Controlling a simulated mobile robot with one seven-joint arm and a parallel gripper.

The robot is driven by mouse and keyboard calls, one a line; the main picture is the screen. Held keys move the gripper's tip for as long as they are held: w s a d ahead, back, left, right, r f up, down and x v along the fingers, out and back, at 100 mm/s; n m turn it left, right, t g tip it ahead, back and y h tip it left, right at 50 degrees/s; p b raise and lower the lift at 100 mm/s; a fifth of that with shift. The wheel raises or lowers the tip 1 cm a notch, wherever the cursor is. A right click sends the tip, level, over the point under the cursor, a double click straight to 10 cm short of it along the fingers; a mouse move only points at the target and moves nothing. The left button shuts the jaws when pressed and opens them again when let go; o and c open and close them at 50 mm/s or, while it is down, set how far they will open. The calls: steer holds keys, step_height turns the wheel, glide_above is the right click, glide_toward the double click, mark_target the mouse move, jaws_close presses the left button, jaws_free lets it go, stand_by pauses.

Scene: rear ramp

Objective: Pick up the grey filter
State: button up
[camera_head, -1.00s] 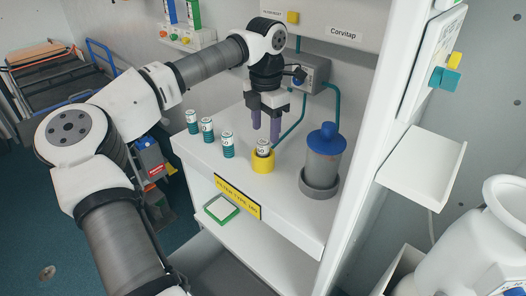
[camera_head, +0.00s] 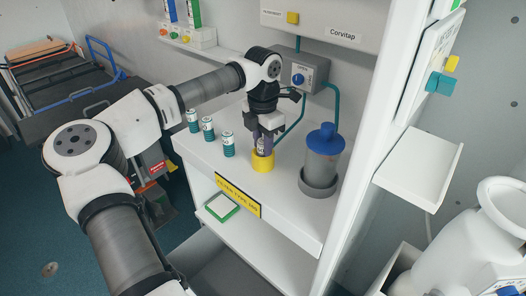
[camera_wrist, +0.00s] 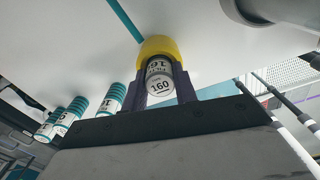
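The grey filter (camera_wrist: 159,78), with a pale end marked 160, stands upright in a yellow cup (camera_head: 262,164) on the white shelf. The cup also shows in the wrist view (camera_wrist: 153,46). My gripper (camera_head: 267,146) points down over the cup, its purple fingers on either side of the filter. In the wrist view the fingers (camera_wrist: 162,92) flank the filter, with a narrow gap showing on the right, so they look open around it. In the head view the fingers partly hide the filter.
Three teal-and-white filters (camera_head: 228,145) stand in a row left of the cup. A grey canister with a blue lid (camera_head: 323,155) stands close on the right. A valve box (camera_head: 306,74) with teal hoses is behind my gripper. A white post bounds the shelf on the right.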

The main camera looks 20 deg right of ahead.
steer(key=shift+c, duration=1.4)
steer(key=shift+r, duration=0.1)
